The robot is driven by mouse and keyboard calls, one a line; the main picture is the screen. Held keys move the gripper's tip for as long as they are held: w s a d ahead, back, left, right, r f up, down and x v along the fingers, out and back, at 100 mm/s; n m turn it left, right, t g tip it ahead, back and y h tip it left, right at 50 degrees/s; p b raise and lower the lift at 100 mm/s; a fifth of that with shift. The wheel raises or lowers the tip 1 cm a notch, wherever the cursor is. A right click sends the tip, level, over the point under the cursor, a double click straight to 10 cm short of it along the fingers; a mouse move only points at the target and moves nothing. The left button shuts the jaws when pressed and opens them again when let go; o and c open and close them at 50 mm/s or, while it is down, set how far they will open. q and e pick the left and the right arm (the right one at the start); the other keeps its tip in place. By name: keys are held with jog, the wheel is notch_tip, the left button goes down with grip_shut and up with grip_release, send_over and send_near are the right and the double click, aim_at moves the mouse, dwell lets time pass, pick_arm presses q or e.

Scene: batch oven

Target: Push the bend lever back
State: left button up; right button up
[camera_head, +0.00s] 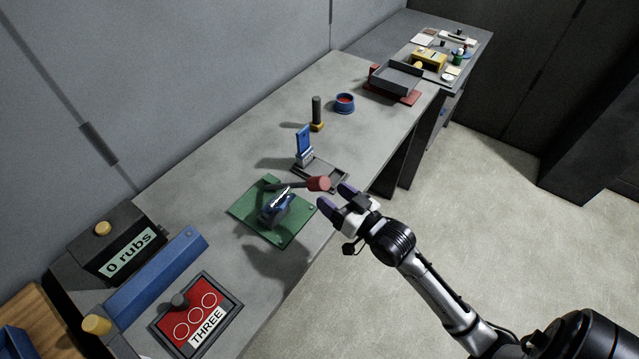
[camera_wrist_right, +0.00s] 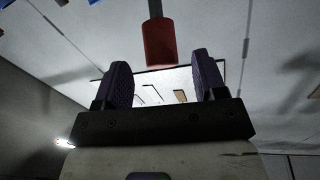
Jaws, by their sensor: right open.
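The bend lever is a dark rod (camera_head: 288,186) with a red knob (camera_head: 318,183) at its end. In the right wrist view the red knob (camera_wrist_right: 160,42) is ahead of the gap between the fingers (camera_wrist_right: 165,82). My left gripper is not in view.
Behind the plate are a grey tray (camera_head: 322,174) with a blue stand (camera_head: 304,143), a black post on a yellow base (camera_head: 316,115) and a blue bowl (camera_head: 345,103). A red THREE panel (camera_head: 195,318) is at the near left. Free floor lies on the right.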

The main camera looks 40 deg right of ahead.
aim_at(319, 185)
jog(key=shift+w+a, duration=0.15)
jog(key=shift+w, duration=2.5)
grip_shut()
